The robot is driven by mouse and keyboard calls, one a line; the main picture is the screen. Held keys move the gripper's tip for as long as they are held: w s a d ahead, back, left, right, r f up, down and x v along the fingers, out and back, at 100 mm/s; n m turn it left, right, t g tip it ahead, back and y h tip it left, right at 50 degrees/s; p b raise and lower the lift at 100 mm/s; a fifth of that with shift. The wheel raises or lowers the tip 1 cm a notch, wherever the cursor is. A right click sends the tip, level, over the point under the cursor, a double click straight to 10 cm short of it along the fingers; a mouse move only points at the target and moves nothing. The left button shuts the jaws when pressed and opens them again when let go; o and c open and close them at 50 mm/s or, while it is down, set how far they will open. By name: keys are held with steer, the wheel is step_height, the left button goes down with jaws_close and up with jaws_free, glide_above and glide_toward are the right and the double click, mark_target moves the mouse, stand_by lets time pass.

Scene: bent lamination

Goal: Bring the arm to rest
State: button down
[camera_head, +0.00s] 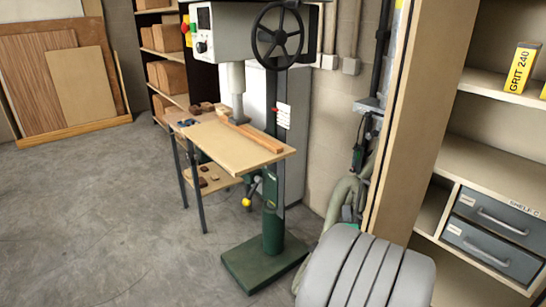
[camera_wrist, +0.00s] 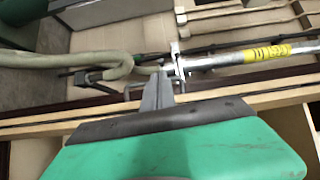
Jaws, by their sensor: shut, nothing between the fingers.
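My gripper (camera_wrist: 160,78) shows in the wrist view, with its narrow grey fingers together and nothing between them. Behind the fingers is a broad green body with a dark edge, which fills the lower middle of that view. The fingertips overlap the wooden edge and the metal pipe in the picture; I cannot tell how far apart they are. In the head view the gripper is hidden; only a grey, ribbed, rounded part, likely of my arm, shows at the bottom.
A drill press (camera_head: 273,230) with a wooden worktable (camera_head: 215,140) stands at centre. A shelf unit (camera_head: 495,85) with grey drawers (camera_head: 495,235) is at right. A hose (camera_wrist: 95,60) and metal pipe (camera_wrist: 240,57) lie near the fingers. Floor (camera_head: 110,220) at left is clear.

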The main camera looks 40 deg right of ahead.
steer(key=s+a+f+n+g+y, duration=0.1)
steer(key=a+f+n+g+y, duration=0.1)
steer(key=a+f+n+y, duration=0.5)
steer(key=s+a+f+n+g+y, duration=0.1)
steer(key=a+f+n+g+y, duration=0.15)
steer(key=f, duration=0.85)
steer(key=s+a+f+n+g+y, duration=0.3)
steer(key=s+a+n+g+y, duration=0.2)
steer(key=s+a, duration=0.5)
steer(key=w+a+r+n+h, duration=0.1)
steer(key=w+a+r+n, duration=0.25)
steer(key=r, duration=0.25)
steer(key=w+a+r+n+h, duration=0.1)
steer(key=w+a+r+n, duration=0.2)
steer(key=a+r, duration=0.25)
steer(key=w+a+r+n, duration=0.2)
steer(key=a+n, duration=0.1)
steer(key=a, duration=0.3)
steer(key=w+a+r+n+t+y, duration=0.1)
steer(key=w+a+r+n, duration=0.2)
steer(key=a, duration=0.4)
steer(key=shift+a, duration=0.25)
